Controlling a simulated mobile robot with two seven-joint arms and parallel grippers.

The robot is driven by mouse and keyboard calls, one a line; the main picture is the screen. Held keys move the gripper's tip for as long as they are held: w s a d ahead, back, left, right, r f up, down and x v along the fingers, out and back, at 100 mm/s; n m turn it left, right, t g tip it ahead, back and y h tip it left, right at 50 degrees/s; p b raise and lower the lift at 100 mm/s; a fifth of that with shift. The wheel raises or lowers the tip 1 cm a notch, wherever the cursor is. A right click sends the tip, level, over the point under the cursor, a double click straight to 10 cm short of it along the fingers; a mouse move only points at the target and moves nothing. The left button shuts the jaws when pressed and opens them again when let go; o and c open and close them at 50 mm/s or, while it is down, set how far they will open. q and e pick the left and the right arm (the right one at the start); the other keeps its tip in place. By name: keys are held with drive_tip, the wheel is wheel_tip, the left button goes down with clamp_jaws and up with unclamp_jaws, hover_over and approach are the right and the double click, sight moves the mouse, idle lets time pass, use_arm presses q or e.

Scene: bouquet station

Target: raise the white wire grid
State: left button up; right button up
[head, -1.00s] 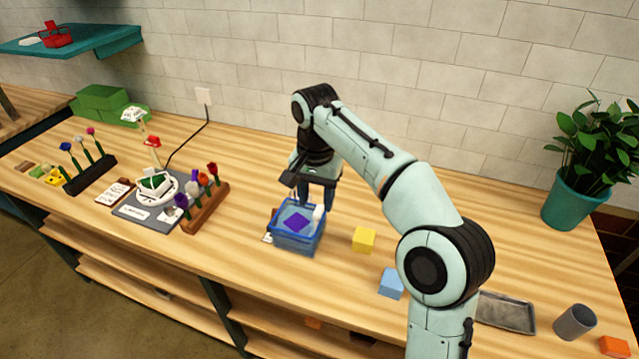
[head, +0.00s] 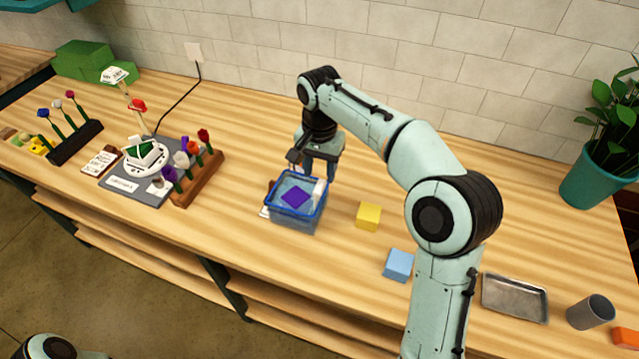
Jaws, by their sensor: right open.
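I cannot clearly make out a white wire grid. A small white piece (head: 318,191) shows at the right side of the blue see-through basin (head: 290,225), but its shape is too small to tell. A purple square (head: 296,198) shows in the basin. My right gripper (head: 320,174) is open, pointing down at the basin's back edge; whether it touches anything is unclear. My left gripper is out of view; only a bit of my left arm shows at the bottom left.
A yellow block (head: 368,216) and a light blue block (head: 398,264) lie right of the basin. A metal tray (head: 515,298) and grey cup (head: 591,312) stand farther right. Left are a brown flower rack (head: 199,181) and a round white dish (head: 147,157) on a grey scale.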

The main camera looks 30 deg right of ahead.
sight(319, 186)
wheel_tip(319, 186, down, 5)
drive_tip(key=shift+r+b, duration=0.1)
drive_tip(key=shift+b, duration=0.2)
clamp_jaws()
